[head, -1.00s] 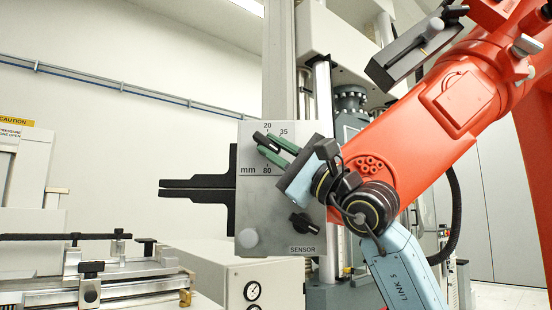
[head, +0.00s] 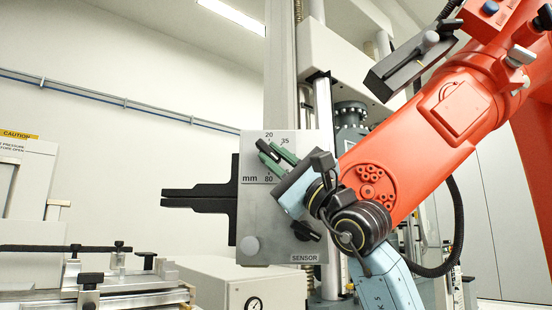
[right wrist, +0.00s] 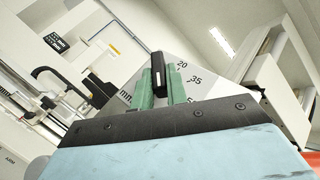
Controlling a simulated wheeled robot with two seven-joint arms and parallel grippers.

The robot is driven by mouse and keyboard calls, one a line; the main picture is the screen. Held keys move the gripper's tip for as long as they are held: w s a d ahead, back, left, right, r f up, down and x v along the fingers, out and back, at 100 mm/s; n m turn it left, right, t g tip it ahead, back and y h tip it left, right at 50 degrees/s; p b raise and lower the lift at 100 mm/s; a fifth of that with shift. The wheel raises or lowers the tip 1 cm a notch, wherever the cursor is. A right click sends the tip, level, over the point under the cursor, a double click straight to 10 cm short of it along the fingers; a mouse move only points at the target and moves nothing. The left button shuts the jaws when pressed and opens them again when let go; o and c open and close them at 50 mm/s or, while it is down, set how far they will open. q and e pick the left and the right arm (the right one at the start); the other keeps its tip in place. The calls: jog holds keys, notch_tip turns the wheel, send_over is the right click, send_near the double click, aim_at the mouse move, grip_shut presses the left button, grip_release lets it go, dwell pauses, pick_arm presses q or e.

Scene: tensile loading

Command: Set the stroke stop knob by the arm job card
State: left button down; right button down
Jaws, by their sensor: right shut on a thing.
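A grey panel (head: 254,225) carries a scale in mm with the numbers 20, 35 and 80. My right gripper (head: 274,156) is at this scale, its green fingers around the black stroke stop knob. In the right wrist view the knob (right wrist: 157,68) stands between the two green fingers (right wrist: 159,88), with a white mark on its face and 20 and 35 to its right. My light blue gripper body hides part of the scale, and I cannot read the exact setting. I cannot make out a job card. My left gripper is not in view.
A second black knob (head: 305,231) sits above the SENSOR label on the panel. Black jaws (head: 197,196) stick out left of it. A large red arm (head: 425,130) fills the upper right. A bench fixture (head: 110,280) stands at the lower left.

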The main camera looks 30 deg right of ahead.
jog(key=shift+d+r, duration=0.2)
jog(key=c, duration=1.5)
grip_release()
jog(key=shift+o, duration=0.5)
jog(key=shift+a+f, duration=0.1)
jog(key=shift+f, duration=0.05)
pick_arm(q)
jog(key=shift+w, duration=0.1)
pick_arm(e)
jog(key=shift+w, duration=0.1)
jog(key=shift+f, duration=0.1)
